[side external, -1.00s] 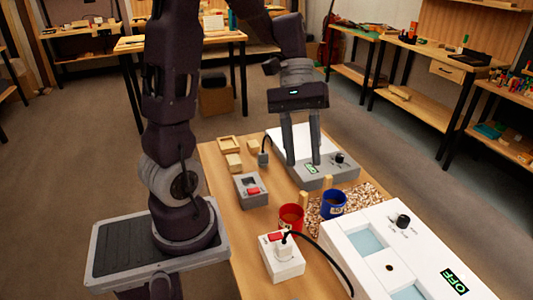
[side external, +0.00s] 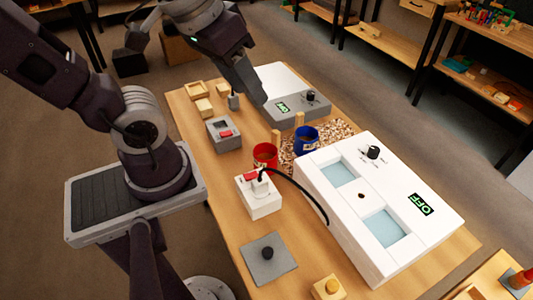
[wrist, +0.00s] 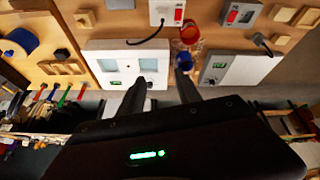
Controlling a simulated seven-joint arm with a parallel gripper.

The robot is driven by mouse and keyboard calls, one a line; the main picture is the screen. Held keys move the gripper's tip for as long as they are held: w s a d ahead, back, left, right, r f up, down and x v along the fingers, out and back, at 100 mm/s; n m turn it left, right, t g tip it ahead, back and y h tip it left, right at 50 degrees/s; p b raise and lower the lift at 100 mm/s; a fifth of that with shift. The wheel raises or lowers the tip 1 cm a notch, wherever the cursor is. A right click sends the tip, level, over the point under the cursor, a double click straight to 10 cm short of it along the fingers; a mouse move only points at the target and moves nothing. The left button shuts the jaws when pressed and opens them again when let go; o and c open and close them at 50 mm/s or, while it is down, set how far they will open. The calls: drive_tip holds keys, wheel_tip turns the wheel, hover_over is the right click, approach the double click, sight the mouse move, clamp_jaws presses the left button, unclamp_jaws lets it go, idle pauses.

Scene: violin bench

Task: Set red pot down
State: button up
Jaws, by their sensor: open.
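The red pot (side external: 265,155) stands on the bench between the white socket box and the wood-chip patch. The blue pot (side external: 305,139) stands just to its right, at the edge of the chips. In the wrist view the red pot (wrist: 189,33) and blue pot (wrist: 184,61) show beyond the fingers. My gripper (wrist: 160,84) is open and empty there, its two fingers apart. In the side external view my gripper (side external: 256,98) is raised near the grey unit at the back, away from the red pot.
A large white bath unit (side external: 361,194) with an OFF display fills the right side. A white box (side external: 260,196) with a plugged cable is in front of the red pot. A grey switch box (side external: 223,134) and wooden blocks (side external: 204,107) are at the left. Wood chips (side external: 330,132) lie behind.

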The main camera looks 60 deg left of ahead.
drive_tip(key=w+a+f+n+g, duration=0.2)
drive_tip(key=w+a+f+n, duration=0.25)
drive_tip(key=w+n, duration=0.35)
drive_tip(key=n+g, duration=0.3)
drive_tip(key=n, duration=0.8)
hover_over(276, 131)
drive_tip(key=f, duration=1.3)
drive_tip(key=shift+w+f, duration=0.2)
drive_tip(key=shift+f, duration=0.2)
drive_tip(key=shift+n, duration=0.5)
drive_tip(key=f, duration=0.7)
drive_tip(key=shift+s+f, duration=0.2)
drive_tip(key=shift+f, duration=0.2)
drive_tip(key=shift+c, duration=0.3)
clamp_jaws()
